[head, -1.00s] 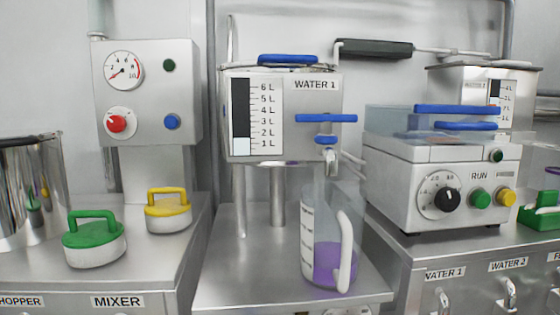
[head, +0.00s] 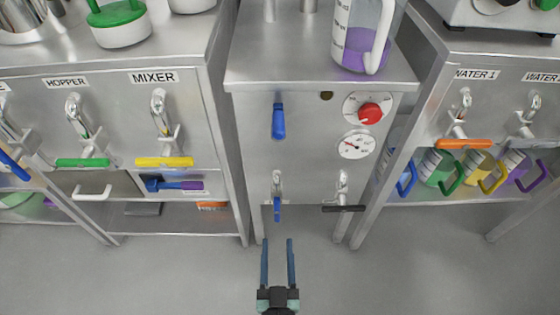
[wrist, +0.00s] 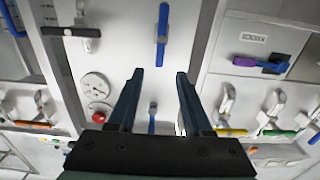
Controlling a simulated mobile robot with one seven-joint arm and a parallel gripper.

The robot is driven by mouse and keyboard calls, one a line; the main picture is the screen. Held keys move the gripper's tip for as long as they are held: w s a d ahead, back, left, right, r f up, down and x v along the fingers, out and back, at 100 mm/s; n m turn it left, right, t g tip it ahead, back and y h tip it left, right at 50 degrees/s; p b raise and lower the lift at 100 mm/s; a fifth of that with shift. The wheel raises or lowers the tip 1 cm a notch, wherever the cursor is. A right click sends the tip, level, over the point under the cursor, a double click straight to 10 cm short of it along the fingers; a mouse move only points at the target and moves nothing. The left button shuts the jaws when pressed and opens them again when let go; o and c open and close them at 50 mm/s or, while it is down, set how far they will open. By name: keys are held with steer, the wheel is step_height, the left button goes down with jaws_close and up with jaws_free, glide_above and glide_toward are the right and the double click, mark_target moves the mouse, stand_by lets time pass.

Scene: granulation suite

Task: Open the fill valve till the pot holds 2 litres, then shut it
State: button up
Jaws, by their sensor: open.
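My gripper (head: 277,245) is open and empty, its two fingers pointing at the front of the middle cabinet. A blue valve lever (head: 277,208) hangs straight down low on that front, just ahead of the fingers; in the wrist view it is vertical (wrist: 162,35), beyond the fingertips. A black valve lever (head: 343,208) beside it lies horizontal. A longer blue handle (head: 278,120) points down higher up; it shows between the fingers in the wrist view (wrist: 152,118). No label marks any as the fill valve. The pot and its level scale are out of view now.
A red knob (head: 370,112) and a dial gauge (head: 356,144) are right of the upper blue handle. A jug with purple contents (head: 362,45) stands on top. Side cabinets carry yellow (head: 164,162), green (head: 82,162) and orange (head: 464,144) levers. The floor ahead is clear.

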mark_target(277, 207)
steer(key=w+b, duration=0.4)
steer(key=w, duration=0.6)
steer(key=shift+w+f, duration=0.15)
steer(key=shift+w, duration=0.25)
steer(key=shift+w+b, duration=0.3)
steer(key=shift+w, duration=0.15)
jaws_close()
